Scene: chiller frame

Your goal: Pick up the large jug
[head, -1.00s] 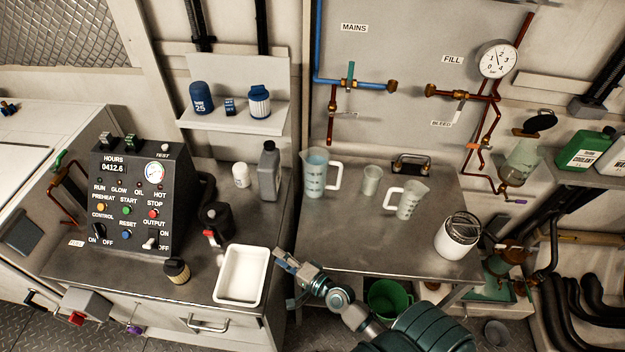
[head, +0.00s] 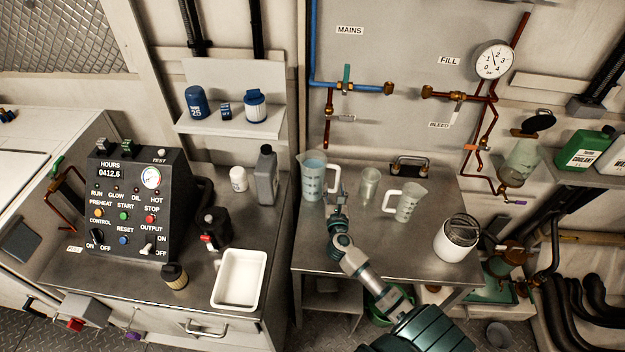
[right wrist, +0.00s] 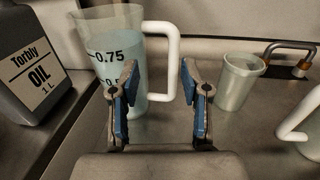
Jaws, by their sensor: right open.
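The large jug (head: 312,177) stands upright at the left end of the metal bench, holding bluish liquid. Its white handle is on its right side, partly behind my gripper in the head view. In the right wrist view the large jug (right wrist: 125,45) is just ahead, with its handle (right wrist: 172,62) in the gap between the fingers. My right gripper (head: 338,194) is open in front of the handle; in the right wrist view the gripper (right wrist: 160,105) has both blue-padded fingers apart, with nothing clamped. I do not see my left gripper.
A small cup (head: 369,185) and a smaller jug (head: 408,202) stand right of the large jug. A grey oil bottle (head: 266,176) stands to its left on the neighbouring counter. A white canister (head: 457,238) is at the bench's right end. The front of the bench is clear.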

